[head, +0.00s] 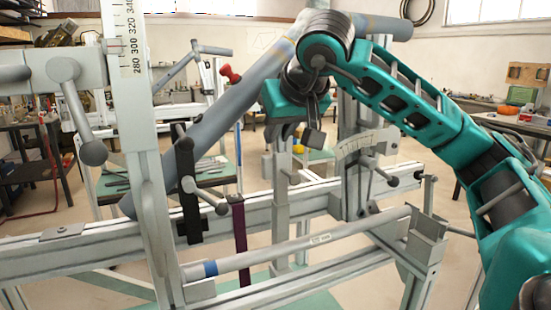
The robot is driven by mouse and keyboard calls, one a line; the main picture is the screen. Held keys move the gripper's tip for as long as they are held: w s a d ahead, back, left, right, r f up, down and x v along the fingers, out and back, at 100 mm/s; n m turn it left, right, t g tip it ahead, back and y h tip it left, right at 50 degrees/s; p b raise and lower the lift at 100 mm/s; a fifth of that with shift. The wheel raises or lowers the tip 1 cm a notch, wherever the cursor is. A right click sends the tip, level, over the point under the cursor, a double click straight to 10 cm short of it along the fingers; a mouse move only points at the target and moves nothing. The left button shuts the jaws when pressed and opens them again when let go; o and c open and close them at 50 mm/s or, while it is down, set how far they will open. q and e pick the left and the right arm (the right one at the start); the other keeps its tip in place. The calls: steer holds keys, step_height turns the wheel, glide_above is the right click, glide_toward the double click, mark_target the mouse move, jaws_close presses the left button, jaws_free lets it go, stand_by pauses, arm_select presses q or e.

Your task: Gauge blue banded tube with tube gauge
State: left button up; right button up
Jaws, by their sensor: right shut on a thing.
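The blue banded tube (285,248) is a long grey tube with a pale label. It lies low across the front of the jig, with its blue band (210,268) near its left end. Its right end reaches a grey cradle (426,240). My right gripper (307,122) is above and behind the tube, clear of it. It is shut on a small dark grey piece (313,139), mostly hidden by the gripper. I cannot tell whether this piece is the tube gauge. My left gripper is out of view.
A thick grey diagonal tube (237,105) passes behind my right gripper. A scaled upright (130,100) stands at left, and a curved scale (362,148) sits right of the gripper. A black bracket (186,185) and a purple strap (240,240) are on the rail.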

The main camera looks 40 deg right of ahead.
mark_target(282, 154)
steer(key=shift+s+a, duration=0.1)
steer(key=shift+s, duration=0.1)
steer(key=shift+s+a, duration=0.3)
steer(key=shift+s, duration=0.6)
steer(key=shift+s+f, duration=0.1)
steer(key=shift+s, duration=0.05)
steer(key=shift+s+a+f+b, duration=0.1)
steer(key=shift+s+a+b, duration=0.1)
steer(key=shift+s, duration=0.25)
steer(key=shift+s+a+f+b, duration=0.1)
steer(key=shift+s+b, duration=0.05)
steer(key=shift+s, duration=0.4)
